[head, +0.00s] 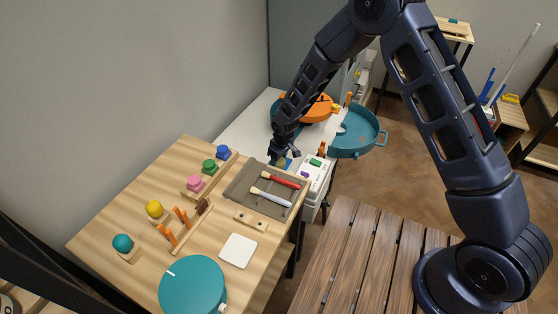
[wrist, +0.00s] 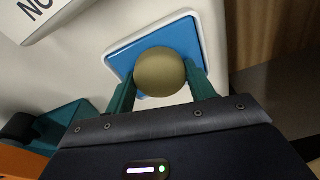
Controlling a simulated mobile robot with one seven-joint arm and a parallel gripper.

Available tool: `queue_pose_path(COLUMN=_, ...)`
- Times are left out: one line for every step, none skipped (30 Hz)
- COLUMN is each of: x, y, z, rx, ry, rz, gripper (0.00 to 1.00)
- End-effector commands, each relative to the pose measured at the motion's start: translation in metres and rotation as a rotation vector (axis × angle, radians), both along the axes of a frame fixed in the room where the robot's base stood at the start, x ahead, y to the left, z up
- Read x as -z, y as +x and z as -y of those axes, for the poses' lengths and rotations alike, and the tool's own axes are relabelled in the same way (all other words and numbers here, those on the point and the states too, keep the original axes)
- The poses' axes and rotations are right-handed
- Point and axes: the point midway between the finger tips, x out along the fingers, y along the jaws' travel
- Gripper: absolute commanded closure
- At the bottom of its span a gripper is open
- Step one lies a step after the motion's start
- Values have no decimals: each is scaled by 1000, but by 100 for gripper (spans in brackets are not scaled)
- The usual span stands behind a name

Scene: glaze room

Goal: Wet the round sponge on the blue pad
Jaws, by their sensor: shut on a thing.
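My gripper (head: 284,154) is at the far end of the wooden table in the head view, where the sponge is hidden or too small to make out. In the wrist view, the green fingers of my gripper (wrist: 160,84) are shut on the round sponge (wrist: 160,72), an olive-yellow ball. The blue pad (wrist: 126,50) lies in a white-rimmed square tray directly behind the sponge. I cannot tell whether the sponge touches the pad. In the head view only a bit of the blue pad (head: 288,164) shows below my gripper.
The wooden table (head: 110,230) holds colored knobs, a grey mat (head: 238,190) with two brushes, a white tile (head: 238,250) and a teal disc (head: 192,285). A teal basin (head: 362,140) stands behind, right of the gripper. A slatted bench (head: 345,260) is in front.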

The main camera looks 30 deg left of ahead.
Motion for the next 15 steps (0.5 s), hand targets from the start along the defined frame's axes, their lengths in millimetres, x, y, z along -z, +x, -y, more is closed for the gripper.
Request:
queue_pose_path(x=1, y=0, z=1, rx=0, ry=-2, rz=-1, gripper=64)
queue_pose_path(x=1, y=0, z=1, rx=0, ry=-2, rz=-1, gripper=64)
queue_pose_path(x=1, y=0, z=1, rx=0, ry=-2, rz=-1, gripper=64)
queue_pose_path(x=1, y=0, z=1, rx=0, ry=-2, rz=-1, gripper=64)
queue_pose_path(x=1, y=0, z=1, rx=0, ry=-2, rz=-1, gripper=64)
queue_pose_path(x=1, y=0, z=1, rx=0, ry=-2, rz=-1, gripper=64)
queue_pose_path(x=1, y=0, z=1, rx=0, ry=-2, rz=-1, gripper=64)
queue_pose_path(x=0, y=0, z=1, rx=0, ry=-2, rz=-1, gripper=64)
queue_pose_path(x=-2, y=0, z=1, rx=0, ry=-1, rz=0, gripper=64)
queue_pose_path(x=-4, y=0, z=1, rx=0, ry=-1, rz=0, gripper=64)
queue_pose_path(x=-6, y=0, z=0, rx=0, ry=0, rz=0, gripper=64)
queue_pose_path(x=-9, y=0, z=0, rx=0, ry=0, rz=0, gripper=64)
queue_pose_path(x=-11, y=0, z=0, rx=0, ry=0, rz=0, gripper=64)
queue_pose_path(x=-13, y=0, z=0, rx=0, ry=0, rz=0, gripper=64)
queue_pose_path(x=-16, y=0, z=0, rx=0, ry=0, rz=0, gripper=64)
